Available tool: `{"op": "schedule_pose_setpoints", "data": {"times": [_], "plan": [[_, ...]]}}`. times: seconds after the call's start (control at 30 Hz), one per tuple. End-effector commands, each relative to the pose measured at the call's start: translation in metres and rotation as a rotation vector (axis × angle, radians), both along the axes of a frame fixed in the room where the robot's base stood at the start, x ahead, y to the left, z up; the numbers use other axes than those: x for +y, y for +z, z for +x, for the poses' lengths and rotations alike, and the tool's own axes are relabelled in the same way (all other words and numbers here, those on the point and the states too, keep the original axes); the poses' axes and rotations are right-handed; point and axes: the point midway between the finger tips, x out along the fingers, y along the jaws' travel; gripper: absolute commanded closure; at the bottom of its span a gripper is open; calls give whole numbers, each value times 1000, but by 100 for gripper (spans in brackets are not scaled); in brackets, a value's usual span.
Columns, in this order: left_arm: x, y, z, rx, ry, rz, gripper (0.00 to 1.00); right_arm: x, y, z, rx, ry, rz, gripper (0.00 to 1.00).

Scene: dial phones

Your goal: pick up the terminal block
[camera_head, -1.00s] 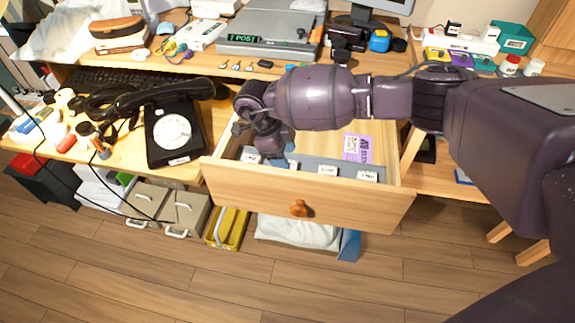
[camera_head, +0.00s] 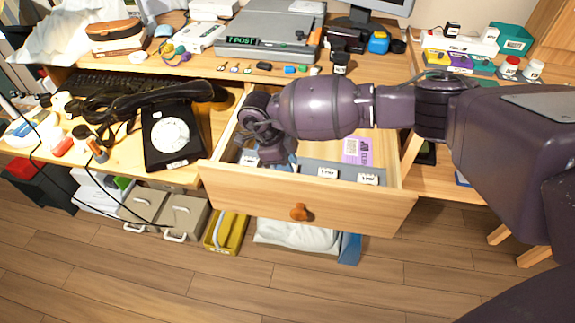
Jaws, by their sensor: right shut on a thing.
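The open drawer (camera_head: 301,197) holds a row of small white labelled pieces on a grey strip. One white piece (camera_head: 250,157) is at the left of the row, and two more, the nearer (camera_head: 327,172) and the farther (camera_head: 367,179), are at the right. My right gripper (camera_head: 282,160) points down into the drawer between the left piece and these two. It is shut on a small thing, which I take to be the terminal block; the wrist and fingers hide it. My left gripper is not in view.
The drawer front with its round knob (camera_head: 299,212) and the side walls surround my gripper. A black dial phone (camera_head: 172,135) stands on the desk at the left. A purple card (camera_head: 357,150) lies in the drawer. The floor in front is clear.

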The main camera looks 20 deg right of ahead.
Motion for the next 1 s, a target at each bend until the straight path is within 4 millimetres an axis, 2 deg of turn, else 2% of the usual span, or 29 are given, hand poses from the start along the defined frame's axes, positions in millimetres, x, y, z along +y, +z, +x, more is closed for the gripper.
{"op": "schedule_pose_setpoints", "data": {"times": [0.17, 0.27, 0.5, 0.7, 0.83, 1.0], "plan": [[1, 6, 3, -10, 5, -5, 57, 0, 19, 1, -7, 0, 0, 96], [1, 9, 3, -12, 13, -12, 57, 0, 40, 2, -11, 1, -1, 96], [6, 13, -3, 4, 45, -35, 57, 0, 104, 2, -15, 2, 0, 96], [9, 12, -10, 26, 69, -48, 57, 0, 151, 1, -11, 0, 1, 96], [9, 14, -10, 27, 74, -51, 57, 0, 174, 1, -9, 1, 0, 96], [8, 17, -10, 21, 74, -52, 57, 0, 192, 1, -3, 0, -1, 96]]}}
